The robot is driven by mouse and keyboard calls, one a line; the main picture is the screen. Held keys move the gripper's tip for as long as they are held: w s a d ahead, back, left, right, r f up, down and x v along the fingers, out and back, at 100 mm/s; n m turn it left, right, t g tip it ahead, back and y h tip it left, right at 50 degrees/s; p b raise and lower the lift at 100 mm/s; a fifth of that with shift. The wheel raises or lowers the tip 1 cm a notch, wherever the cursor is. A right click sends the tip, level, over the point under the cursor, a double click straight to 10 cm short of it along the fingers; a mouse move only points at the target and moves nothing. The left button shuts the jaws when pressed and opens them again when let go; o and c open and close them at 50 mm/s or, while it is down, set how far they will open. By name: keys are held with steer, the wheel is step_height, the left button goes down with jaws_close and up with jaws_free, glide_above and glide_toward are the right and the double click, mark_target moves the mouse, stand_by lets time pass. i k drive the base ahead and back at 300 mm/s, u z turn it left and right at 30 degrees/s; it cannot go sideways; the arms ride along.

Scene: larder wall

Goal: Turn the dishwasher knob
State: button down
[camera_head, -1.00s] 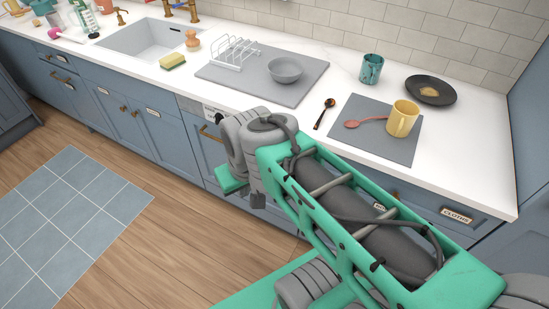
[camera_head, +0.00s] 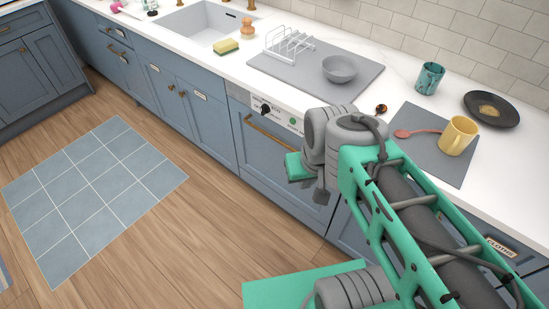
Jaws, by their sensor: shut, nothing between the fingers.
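The dishwasher is the blue-fronted unit under the counter, with a white control strip (camera_head: 281,117) along its top and a brass bar handle (camera_head: 268,132) below. A round black knob (camera_head: 265,110) sits on the left part of the strip. A small green spot (camera_head: 292,121) lies to its right. The strip's right end is hidden behind my arm. My gripper (camera_head: 322,194) hangs at the end of my grey and green arm, in front of the dishwasher door. It appears lower and to the right of the knob, apart from it. It is shut and empty.
On the counter above are a grey mat (camera_head: 347,94) with a white rack (camera_head: 290,45) and a grey bowl (camera_head: 341,68), a sponge (camera_head: 226,47), and a yellow mug (camera_head: 458,136). The wooden floor before the dishwasher is clear, with a blue tiled rug (camera_head: 95,195) at left.

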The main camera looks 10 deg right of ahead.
mark_target(265, 109)
steer(key=u, duration=0.45)
steer(key=k, duration=0.55)
steer(key=u, duration=1.35)
steer(key=i, duration=1.15)
steer(key=z, duration=0.65)
